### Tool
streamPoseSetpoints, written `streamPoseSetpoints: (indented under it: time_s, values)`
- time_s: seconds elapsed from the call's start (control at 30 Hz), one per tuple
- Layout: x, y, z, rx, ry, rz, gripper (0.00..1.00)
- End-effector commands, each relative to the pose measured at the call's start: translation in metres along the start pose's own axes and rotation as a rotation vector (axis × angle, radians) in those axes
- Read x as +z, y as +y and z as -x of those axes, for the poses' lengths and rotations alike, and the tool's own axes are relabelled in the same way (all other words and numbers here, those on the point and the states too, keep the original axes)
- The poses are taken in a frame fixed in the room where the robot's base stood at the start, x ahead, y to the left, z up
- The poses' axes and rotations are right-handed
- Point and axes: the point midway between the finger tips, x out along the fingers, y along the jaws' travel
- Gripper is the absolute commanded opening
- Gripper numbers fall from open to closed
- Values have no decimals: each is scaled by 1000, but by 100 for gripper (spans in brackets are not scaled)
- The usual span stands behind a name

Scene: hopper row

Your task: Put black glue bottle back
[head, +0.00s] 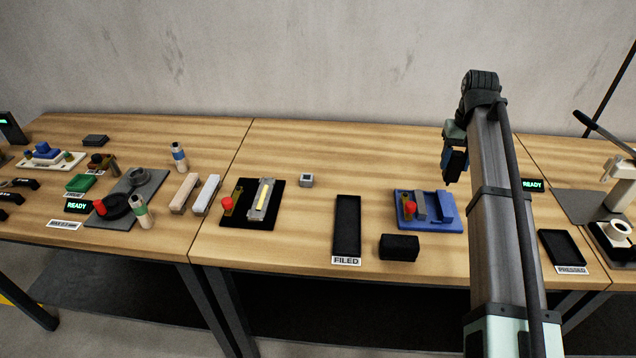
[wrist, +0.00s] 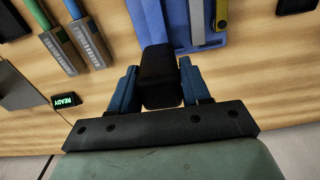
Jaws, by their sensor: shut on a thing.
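My gripper (wrist: 161,85) is shut on a dark, block-shaped thing, which I take to be the black glue bottle (wrist: 160,65). It sits between the two blue fingers in the wrist view, and its far end and any nozzle cannot be made out. In the head view my gripper (head: 453,172) is above the bench, just behind and right of the blue tray (head: 440,226). There the bottle is hard to tell from the dark fingers.
A black block (head: 400,247) stands in front of the blue tray. A black tray marked FILED (head: 347,232) lies to its left and a PRESSED tray (head: 562,247) to the right. A READY display (head: 532,185) stands right of my arm. The bench behind the blue tray is clear.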

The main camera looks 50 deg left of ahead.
Motion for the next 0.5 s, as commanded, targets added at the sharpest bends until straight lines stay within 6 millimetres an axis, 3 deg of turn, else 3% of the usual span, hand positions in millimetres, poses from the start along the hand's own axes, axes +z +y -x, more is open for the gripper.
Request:
streamPoseSetpoints:
  time_s: [0.03,0.2,0.5]
  values:
    - [-11,-22,2,0,0,7,13]
    - [-30,-89,7,0,0,16,13]
    - [-52,-213,16,0,0,31,13]
